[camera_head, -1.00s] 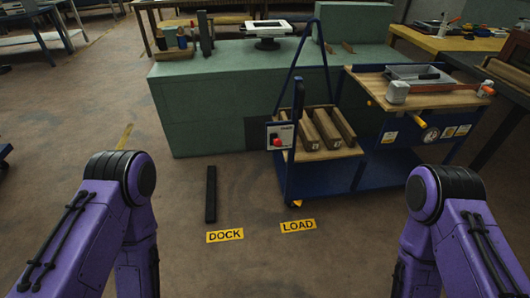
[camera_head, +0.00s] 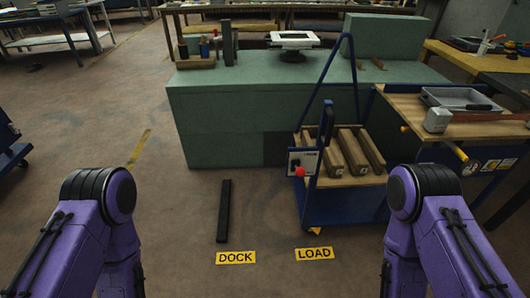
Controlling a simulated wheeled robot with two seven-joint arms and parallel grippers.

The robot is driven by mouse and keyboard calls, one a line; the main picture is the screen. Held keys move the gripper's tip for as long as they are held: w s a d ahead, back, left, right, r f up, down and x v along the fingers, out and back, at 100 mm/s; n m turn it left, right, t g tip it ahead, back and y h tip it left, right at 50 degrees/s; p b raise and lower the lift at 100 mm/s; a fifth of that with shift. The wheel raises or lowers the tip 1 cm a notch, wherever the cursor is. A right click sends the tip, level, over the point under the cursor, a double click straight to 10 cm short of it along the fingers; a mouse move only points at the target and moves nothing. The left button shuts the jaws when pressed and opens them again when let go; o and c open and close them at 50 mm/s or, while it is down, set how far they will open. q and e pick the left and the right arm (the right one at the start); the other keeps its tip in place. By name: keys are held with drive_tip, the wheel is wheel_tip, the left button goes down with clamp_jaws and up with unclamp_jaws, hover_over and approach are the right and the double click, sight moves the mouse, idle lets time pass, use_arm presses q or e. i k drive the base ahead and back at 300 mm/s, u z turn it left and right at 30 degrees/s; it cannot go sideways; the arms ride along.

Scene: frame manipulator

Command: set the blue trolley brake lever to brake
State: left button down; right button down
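The blue trolley (camera_head: 345,207) stands right of centre on the floor, with a tall blue bent-tube handle frame and several wooden blocks on its wooden deck. A pale control panel (camera_head: 310,161) faces me on its near left side. A red knob (camera_head: 300,171) sits on this panel; I cannot tell whether it is the brake lever or how it is set. A black upright grip (camera_head: 327,121) rises above the panel. Purple links of my two arms show at lower left and lower right. Both grippers are outside the picture, apart from anything I can see.
Yellow floor signs DOCK (camera_head: 235,258) and LOAD (camera_head: 314,254) lie in front of the trolley. A black bar (camera_head: 223,211) lies on the floor. A green bench (camera_head: 215,125) stands behind. A wood-topped blue cart (camera_head: 455,128) adjoins at right.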

sight(300, 171)
drive_tip(key=z, duration=0.1)
drive_tip(key=i, duration=1.1)
drive_tip(key=z, duration=0.45)
